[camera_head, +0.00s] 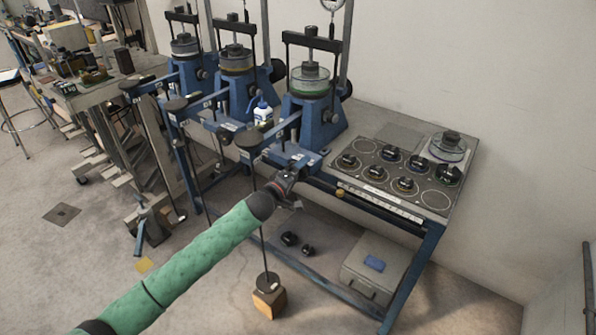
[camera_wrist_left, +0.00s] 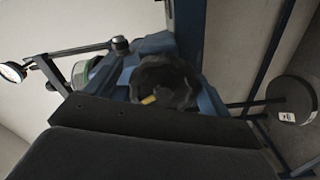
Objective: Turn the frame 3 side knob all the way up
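Three blue lever frames stand in a row on the bench. The nearest, at the right of the row, I take as frame 3 (camera_head: 318,120); it carries a glass cell with a green band (camera_head: 310,80). A black round knob (camera_head: 347,88) shows at its right side in the head view. My left gripper (camera_head: 290,188) is in front of and below this frame's base, apart from that knob. In the left wrist view a dark round knob with a yellow mark (camera_wrist_left: 165,82) sits before blue metal, beyond my dark gripper body. The finger gap is not clear. My right gripper is out of view.
A panel with several black weights (camera_head: 405,184) lies on the bench's right part. A white bottle (camera_head: 263,113) stands between frames. A hanger rod with a disc (camera_head: 267,282) hangs near my left arm, over a wooden block (camera_head: 269,301). A grey case (camera_head: 372,268) sits below.

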